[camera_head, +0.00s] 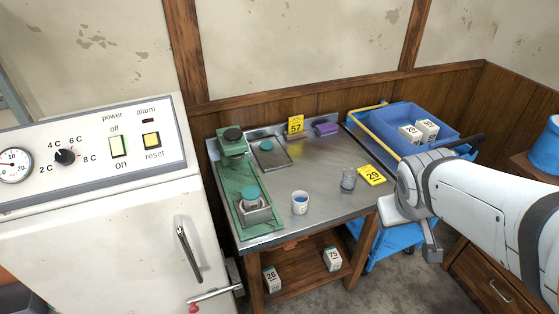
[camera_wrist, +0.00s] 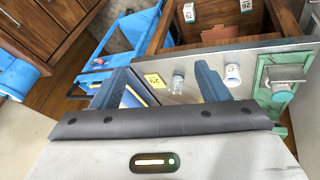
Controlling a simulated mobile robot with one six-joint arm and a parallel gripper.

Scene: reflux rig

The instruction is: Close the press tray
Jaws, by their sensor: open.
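The green press (camera_head: 243,190) stands at the left of the steel table. A round teal piece (camera_head: 250,196) is at the tray. The press tray also shows at the right edge of the wrist view (camera_wrist: 288,74). My gripper (camera_head: 408,230) is beyond the table's right edge, well apart from the press. In the wrist view its two fingers (camera_wrist: 165,82) are spread with nothing held between them.
A white cup (camera_head: 300,202), a glass beaker (camera_head: 348,179) and a yellow 29 card (camera_head: 371,175) stand between my gripper and the press. A blue bin (camera_head: 410,122) is at the back right. A white cabinet (camera_head: 95,215) stands close left of the table.

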